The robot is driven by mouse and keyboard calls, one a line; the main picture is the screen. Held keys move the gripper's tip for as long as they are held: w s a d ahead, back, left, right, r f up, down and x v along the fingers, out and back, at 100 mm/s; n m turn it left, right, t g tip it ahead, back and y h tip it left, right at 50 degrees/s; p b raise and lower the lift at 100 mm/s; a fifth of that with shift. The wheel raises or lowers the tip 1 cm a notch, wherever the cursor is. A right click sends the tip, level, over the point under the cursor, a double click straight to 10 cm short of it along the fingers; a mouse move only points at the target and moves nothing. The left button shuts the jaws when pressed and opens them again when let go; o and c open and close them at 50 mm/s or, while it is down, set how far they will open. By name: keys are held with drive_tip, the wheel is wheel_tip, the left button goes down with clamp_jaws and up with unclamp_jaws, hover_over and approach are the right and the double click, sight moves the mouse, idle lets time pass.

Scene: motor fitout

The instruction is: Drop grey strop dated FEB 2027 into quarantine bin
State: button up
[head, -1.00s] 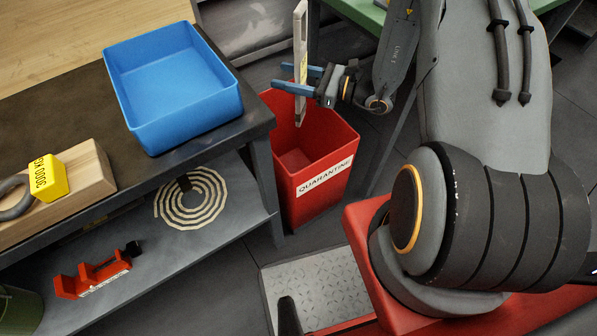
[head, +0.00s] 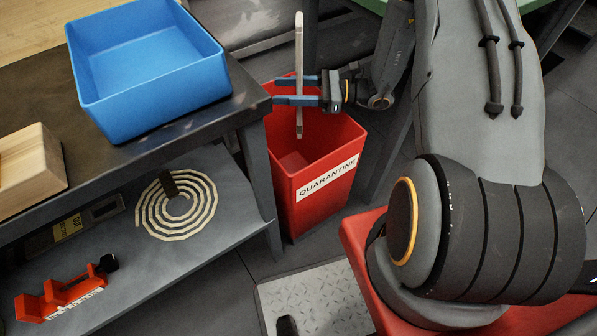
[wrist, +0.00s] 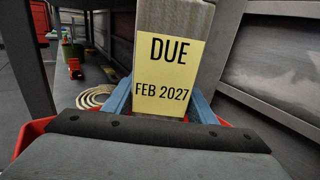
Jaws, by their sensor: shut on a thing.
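The grey strop (head: 299,62) hangs upright in my gripper (head: 297,89), seen edge-on in the head view. In the wrist view the strop (wrist: 172,18) faces me with a yellow label reading DUE FEB 2027. The blue fingers of my gripper are shut on it, one on each side. The red quarantine bin (head: 328,187), with a white QUARANTINE label, stands on the floor below. The strop's lower end is over the bin's open mouth, at about rim height in the picture; its exact depth I cannot tell. The bin's red rim also shows in the wrist view (wrist: 28,133).
A dark bench (head: 215,117) left of the bin carries a blue tray (head: 150,110) and a wooden block (head: 28,172). Its lower shelf holds a coiled rope (head: 176,206) and a red tool (head: 66,293). A metal tread plate (head: 315,297) lies in front of the bin.

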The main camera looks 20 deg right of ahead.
wheel_tip(320, 180, down, 4)
drive_tip(key=shift+r+b, duration=0.25)
drive_tip(key=shift+b, duration=0.8)
drive_tip(key=o, duration=1.5)
drive_tip(key=shift+c, duration=0.2)
drive_tip(key=shift+r, duration=0.1)
wheel_tip(320, 180, up, 10)
drive_tip(key=p, duration=0.1)
